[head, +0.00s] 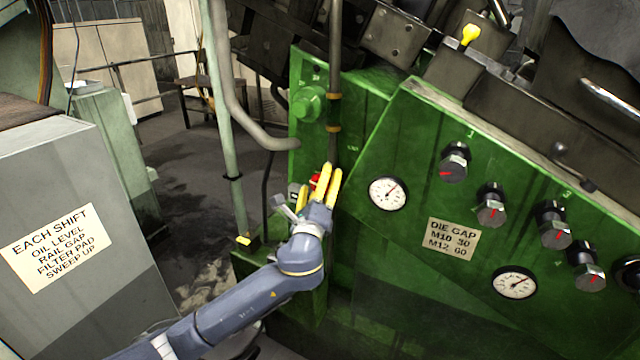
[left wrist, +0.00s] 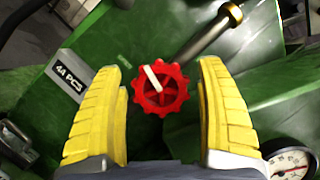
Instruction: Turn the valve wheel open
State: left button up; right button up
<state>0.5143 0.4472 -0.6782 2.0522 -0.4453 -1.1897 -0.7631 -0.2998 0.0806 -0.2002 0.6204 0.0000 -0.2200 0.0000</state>
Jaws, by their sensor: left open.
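The red valve wheel (left wrist: 160,90) has a scalloped rim and a white mark pointing to its upper left. It is mounted on the green machine. In the head view only a bit of the valve wheel (head: 316,180) shows beside my yellow fingers. My left gripper (head: 328,184) is in front of it. In the left wrist view the left gripper (left wrist: 163,110) is open, with one yellow finger on each side of the wheel and a visible gap to both. Whether the fingers reach the wheel's depth I cannot tell. My right gripper is not in view.
A label plate (left wrist: 70,82) and a metal pipe (left wrist: 205,40) are close to the wheel. A round gauge (head: 388,193) sits right of my gripper. Several black knobs (head: 491,205) line the sloped green panel. A grey cabinet (head: 60,230) stands at left.

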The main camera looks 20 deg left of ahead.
pick_arm(q)
jog(key=c, duration=1.3)
jog(key=shift+o, duration=0.2)
jog(key=shift+d+f+n, duration=0.1)
jog(key=shift+n, duration=0.3)
jog(key=n+g, duration=0.1)
jog(key=n, duration=0.1)
jog(key=n+g+y, duration=0.1)
jog(key=n, duration=0.1)
jog(key=shift+f+n, duration=0.1)
jog(key=shift+n, duration=0.3)
jog(key=shift+f+n+g, duration=0.1)
jog(key=shift+n+g, duration=0.6)
jog(key=shift+n, duration=1)
jog(key=o, duration=1.3)
jog(key=shift+c, duration=0.2)
